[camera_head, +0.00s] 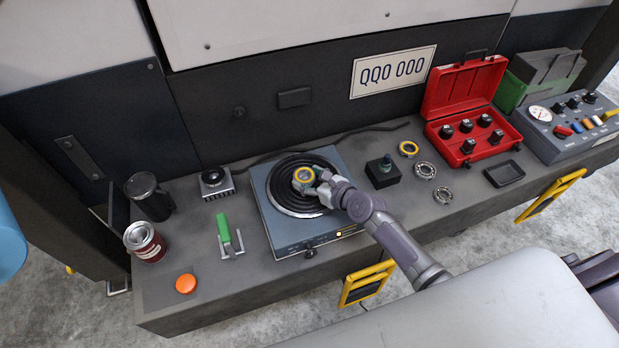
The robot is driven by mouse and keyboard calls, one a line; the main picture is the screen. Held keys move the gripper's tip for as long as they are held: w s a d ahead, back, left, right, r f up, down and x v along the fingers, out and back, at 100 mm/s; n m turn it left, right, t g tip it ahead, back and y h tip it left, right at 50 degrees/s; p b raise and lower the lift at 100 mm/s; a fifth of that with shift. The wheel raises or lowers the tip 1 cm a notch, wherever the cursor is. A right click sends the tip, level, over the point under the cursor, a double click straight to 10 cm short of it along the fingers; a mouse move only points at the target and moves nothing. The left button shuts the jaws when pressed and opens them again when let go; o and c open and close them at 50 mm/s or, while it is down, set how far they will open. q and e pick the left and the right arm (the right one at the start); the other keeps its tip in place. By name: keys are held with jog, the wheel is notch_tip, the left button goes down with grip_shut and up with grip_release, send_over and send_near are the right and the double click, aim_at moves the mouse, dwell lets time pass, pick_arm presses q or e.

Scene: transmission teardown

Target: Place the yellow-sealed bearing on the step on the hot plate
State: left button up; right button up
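A second yellow-ringed bearing (408,149) lies on the bench to the right. My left gripper is not in view.
Two bare bearings (425,170) (443,195), a dark block (383,174) and a black tray (504,173) lie right of the plate. A red case (470,87) stands behind. A green-handled tool (226,232), can (145,241), mug (149,196) and orange button (186,284) are left.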

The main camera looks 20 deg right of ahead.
jog(key=o, duration=0.3)
jog(key=shift+r, duration=0.3)
jog(key=p+v, duration=0.1)
jog(key=v, duration=1.1)
jog(key=shift+p, duration=0.35)
jog(key=shift+f, duration=0.1)
